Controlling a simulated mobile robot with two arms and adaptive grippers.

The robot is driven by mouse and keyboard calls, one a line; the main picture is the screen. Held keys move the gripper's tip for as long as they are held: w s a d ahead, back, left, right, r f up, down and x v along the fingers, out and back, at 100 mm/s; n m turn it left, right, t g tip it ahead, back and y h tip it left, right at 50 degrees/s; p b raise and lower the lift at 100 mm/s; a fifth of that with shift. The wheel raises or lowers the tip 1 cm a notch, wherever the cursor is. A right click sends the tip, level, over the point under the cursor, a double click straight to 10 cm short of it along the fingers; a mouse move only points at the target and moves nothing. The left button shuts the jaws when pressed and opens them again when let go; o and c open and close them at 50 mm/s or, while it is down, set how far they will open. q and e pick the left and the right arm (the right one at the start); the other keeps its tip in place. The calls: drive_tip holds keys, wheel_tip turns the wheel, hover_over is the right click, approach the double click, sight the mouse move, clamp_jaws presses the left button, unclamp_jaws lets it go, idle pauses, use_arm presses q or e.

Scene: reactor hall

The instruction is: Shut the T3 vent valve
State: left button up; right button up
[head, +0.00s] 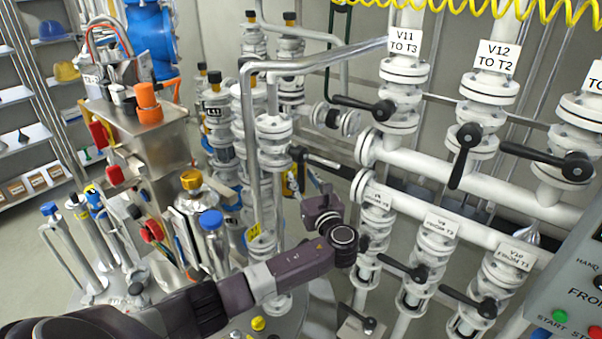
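My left arm comes in from the lower left, and my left gripper (306,178) points up and away beside the pipework left of the white manifold. Its fingers are small and overlap pipes and a yellow tag (289,183), so I cannot tell whether they are open or shut. A dark lever (322,162) shows just beyond the fingertips; contact cannot be made out. I see no readable label for a T3 vent valve. The valve labelled "V11 TO T3" (404,44) has a black lever (364,107) lying roughly sideways. My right gripper is not in view.
A V12 lever (464,155) hangs down; another lever (549,161) lies sideways at the right. Lower valves (437,225) stand close to my wrist. A control panel (570,285) is at the lower right.

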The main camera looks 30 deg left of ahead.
use_arm(q)
drive_tip(key=shift+x, duration=0.8)
drive_tip(key=shift+c, duration=0.6)
clamp_jaws()
